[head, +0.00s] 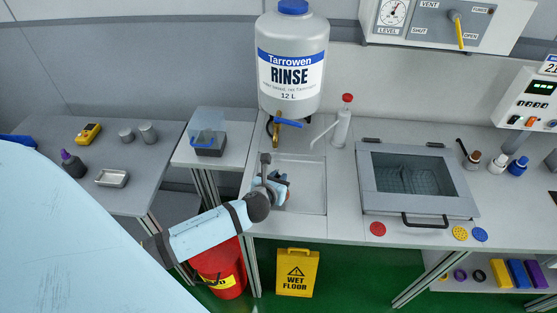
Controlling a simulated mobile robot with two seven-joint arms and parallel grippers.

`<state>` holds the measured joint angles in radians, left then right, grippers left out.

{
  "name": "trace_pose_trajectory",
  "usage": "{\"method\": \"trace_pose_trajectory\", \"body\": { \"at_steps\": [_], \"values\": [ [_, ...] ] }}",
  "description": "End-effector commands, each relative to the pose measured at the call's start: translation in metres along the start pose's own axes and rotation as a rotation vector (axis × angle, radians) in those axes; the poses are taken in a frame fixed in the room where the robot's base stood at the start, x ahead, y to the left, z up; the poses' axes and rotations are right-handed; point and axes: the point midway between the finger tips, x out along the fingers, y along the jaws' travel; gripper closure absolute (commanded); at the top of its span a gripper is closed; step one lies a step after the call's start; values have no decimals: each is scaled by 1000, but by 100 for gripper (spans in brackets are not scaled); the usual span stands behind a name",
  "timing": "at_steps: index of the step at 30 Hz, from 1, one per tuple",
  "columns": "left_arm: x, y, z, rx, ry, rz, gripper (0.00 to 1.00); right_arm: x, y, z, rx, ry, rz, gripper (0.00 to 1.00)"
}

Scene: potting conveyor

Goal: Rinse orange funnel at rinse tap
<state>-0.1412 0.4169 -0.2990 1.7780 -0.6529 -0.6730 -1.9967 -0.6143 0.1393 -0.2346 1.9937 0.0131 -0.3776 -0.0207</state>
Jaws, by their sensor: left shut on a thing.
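The rinse tap (288,123) sits at the bottom of the large grey bottle (292,78) labelled RINSE, above the sink basin (312,171). My left gripper (280,188) is over the left part of the basin, below and a little left of the tap. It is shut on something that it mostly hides. A small orange-red patch shows at its fingers, consistent with the orange funnel, but the funnel's shape and tilt cannot be made out. No water stream can be made out. My right gripper is not in view.
A white wash bottle (342,124) with a red cap stands right of the basin. A lidded glass-topped box (417,178) is further right. A clear blue-grey container (209,138) stands left. A yellow wet floor sign (297,272) and a red bucket (222,277) are below.

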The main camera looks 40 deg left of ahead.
Motion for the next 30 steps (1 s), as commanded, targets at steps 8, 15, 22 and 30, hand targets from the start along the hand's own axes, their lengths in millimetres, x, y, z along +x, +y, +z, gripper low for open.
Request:
{"method": "trace_pose_trajectory", "body": {
  "at_steps": [8,15,22,30],
  "values": [
    [0,2,-1,3,3,4,100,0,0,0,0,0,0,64],
    [0,2,-1,3,2,4,100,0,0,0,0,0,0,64],
    [-8,-1,4,3,3,3,100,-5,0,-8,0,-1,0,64],
    [-32,-9,13,3,3,3,100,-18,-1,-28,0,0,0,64]
  ]
}}
